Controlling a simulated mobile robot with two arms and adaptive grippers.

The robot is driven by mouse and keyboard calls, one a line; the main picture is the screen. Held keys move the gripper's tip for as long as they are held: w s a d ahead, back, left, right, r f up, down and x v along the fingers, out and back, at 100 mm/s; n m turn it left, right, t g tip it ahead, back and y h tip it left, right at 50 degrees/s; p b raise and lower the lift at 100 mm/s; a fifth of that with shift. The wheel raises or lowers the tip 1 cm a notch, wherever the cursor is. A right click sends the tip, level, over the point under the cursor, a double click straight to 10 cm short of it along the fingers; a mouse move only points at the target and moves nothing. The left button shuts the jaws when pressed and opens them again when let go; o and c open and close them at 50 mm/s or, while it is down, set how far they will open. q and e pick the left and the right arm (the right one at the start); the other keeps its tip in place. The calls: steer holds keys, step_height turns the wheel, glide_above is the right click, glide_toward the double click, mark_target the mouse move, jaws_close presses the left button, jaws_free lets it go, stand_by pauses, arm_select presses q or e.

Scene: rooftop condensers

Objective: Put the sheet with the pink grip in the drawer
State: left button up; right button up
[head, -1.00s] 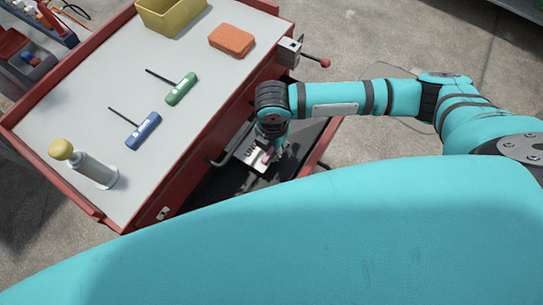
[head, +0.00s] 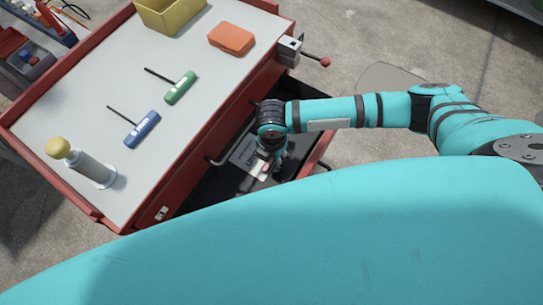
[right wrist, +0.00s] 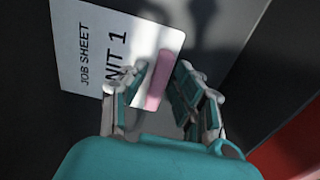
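The job sheet, a white card with black print reading "UNIT 1", lies in the open drawer, in the head view (head: 243,155) and the right wrist view (right wrist: 85,50). Its pink grip (right wrist: 165,75) is between the fingers of my right gripper (right wrist: 162,85), which look parted, with a narrow gap beside the grip. In the head view this gripper (head: 274,168) is low inside the drawer (head: 205,195) and covers part of the sheet. My left gripper is out of view.
On the red cabinet's grey top (head: 100,100) are a yellow bin (head: 170,15), an orange sponge (head: 231,39), green (head: 181,88) and blue (head: 142,130) T-handle tools, and a yellow-knobbed cylinder (head: 90,168). A clamp with a red-knobbed lever (head: 290,50) stands at the edge.

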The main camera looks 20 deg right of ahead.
steer(key=shift+o, duration=0.6)
steer(key=shift+r, duration=0.1)
steer(key=shift+r, duration=0.3)
step_height(320, 180, up, 12)
steer(key=p, duration=0.1)
steer(key=shift+f, duration=0.25)
steer(key=shift+s+f, duration=0.1)
steer(key=shift+s, duration=0.05)
